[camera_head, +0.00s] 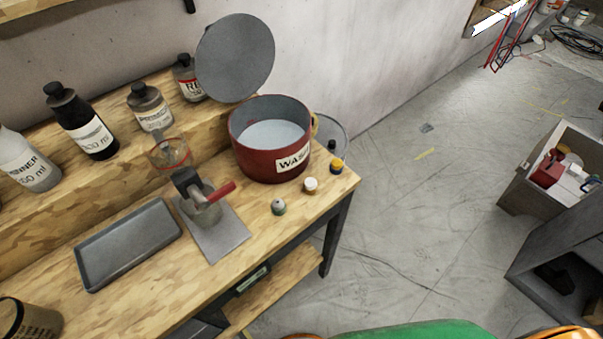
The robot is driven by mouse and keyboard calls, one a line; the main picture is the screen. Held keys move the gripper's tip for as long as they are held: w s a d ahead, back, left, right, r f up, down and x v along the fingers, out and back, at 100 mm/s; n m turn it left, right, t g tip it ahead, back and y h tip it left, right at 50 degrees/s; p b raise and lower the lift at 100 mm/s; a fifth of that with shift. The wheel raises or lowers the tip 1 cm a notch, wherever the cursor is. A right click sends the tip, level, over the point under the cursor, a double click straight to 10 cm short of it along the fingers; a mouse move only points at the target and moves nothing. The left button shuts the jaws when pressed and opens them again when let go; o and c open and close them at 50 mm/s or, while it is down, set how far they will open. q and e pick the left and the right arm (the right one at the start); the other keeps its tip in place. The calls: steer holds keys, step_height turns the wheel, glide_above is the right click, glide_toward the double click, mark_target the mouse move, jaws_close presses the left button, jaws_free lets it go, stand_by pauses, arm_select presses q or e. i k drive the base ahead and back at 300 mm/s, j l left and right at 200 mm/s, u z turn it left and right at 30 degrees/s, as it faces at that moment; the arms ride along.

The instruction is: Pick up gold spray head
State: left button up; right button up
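Three small round pieces stand in a slanting row along the bench's right end, in front of the red pot. The one nearest the corner (336,167) has a yellow-gold body and a dark middle, and looks most like the gold spray head. The middle piece (310,185) is white on top with a tan body. The nearest piece (278,207) is grey-green. All three stand apart from one another with clear bench around them. Neither of my grippers is in view.
The red pot (265,165) with liquid stands behind the pieces, its grey round lid (235,57) raised. A tool with a red handle (220,195) rests on a grey plate. A dark tray (128,245) lies left. Several bottles line the rear shelf. Open floor (420,200) lies right.

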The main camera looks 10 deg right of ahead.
mark_target(310, 186)
steer(key=l+u, duration=0.25)
steer(key=l, duration=0.25)
steer(key=l+u, duration=0.25)
steer(key=l, duration=0.2)
steer(key=l+u, duration=0.2)
steer(key=l, duration=0.3)
steer(key=k+l+u, duration=0.25)
steer(key=l, duration=0.2)
steer(key=l+u, duration=0.25)
steer(key=l, duration=0.2)
